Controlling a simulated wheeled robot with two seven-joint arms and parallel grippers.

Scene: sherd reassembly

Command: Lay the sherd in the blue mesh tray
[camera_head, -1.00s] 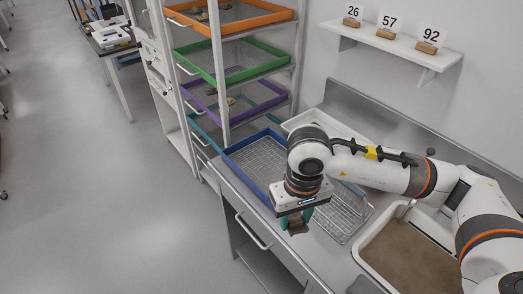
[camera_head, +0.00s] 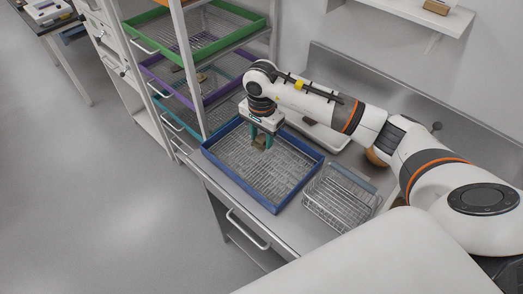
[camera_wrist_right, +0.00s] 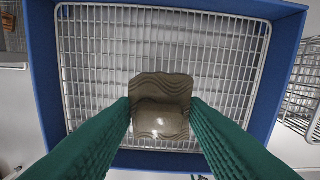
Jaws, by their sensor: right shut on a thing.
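The blue mesh tray (camera_head: 277,206) stands on the counter, with a blue rim and a wire mesh floor; its rim also shows in the right wrist view (camera_wrist_right: 285,60). My right gripper (camera_head: 262,143) is over the far part of the tray. Its green fingers (camera_wrist_right: 160,118) are shut on the brown sherd (camera_wrist_right: 160,92), which has wavy ridges. The sherd (camera_head: 262,142) hangs between the fingertips over the mesh. I cannot tell whether it touches the mesh. My left gripper is in neither view.
A wire basket (camera_head: 340,199) stands right of the tray, and a white tray (camera_head: 318,133) lies behind it. A rack with green (camera_head: 199,53) and purple (camera_head: 205,97) framed trays rises at the back left. The tray's mesh looks clear around the sherd.

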